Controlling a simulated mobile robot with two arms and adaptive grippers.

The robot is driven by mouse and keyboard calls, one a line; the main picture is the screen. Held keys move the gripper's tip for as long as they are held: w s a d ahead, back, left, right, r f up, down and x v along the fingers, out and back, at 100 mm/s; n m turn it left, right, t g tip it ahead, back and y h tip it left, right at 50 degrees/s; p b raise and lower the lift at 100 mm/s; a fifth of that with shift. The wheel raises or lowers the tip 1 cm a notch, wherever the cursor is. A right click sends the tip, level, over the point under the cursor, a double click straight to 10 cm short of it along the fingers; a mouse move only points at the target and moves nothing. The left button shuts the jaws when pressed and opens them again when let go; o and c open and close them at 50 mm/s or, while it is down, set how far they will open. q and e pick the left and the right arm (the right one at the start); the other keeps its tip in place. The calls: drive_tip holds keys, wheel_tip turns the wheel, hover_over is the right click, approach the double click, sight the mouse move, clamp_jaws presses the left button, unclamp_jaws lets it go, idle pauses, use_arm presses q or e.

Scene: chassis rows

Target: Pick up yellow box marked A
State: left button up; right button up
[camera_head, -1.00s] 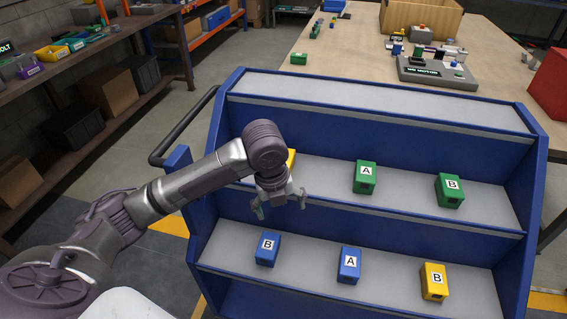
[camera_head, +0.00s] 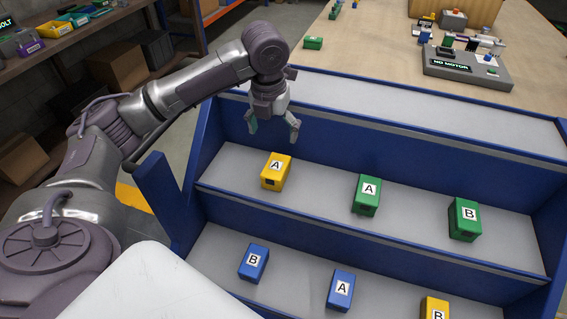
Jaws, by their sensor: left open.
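The yellow box marked A (camera_head: 276,171) sits on the upper shelf of the blue rack, at its left end, with its label facing up toward me. My left gripper (camera_head: 272,131) is open and empty. It hangs fingers-down just above and behind the box in the picture, apart from it. The box is fully visible. My right gripper is not in view.
A green box A (camera_head: 366,195) and green box B (camera_head: 464,219) share the upper shelf. Blue box B (camera_head: 253,262), blue box A (camera_head: 341,290) and a yellow box B (camera_head: 434,308) are on the lower shelf. The blue rack (camera_head: 400,125) has raised dividers.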

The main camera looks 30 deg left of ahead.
sight(276, 165)
use_arm(q)
drive_tip(key=f, duration=0.8)
drive_tip(key=w+f, duration=0.1)
drive_tip(key=f, duration=0.3)
drive_tip(key=shift+a+f, duration=0.1)
drive_tip(key=shift+f, duration=0.3)
drive_tip(key=shift+r, duration=0.1)
clamp_jaws()
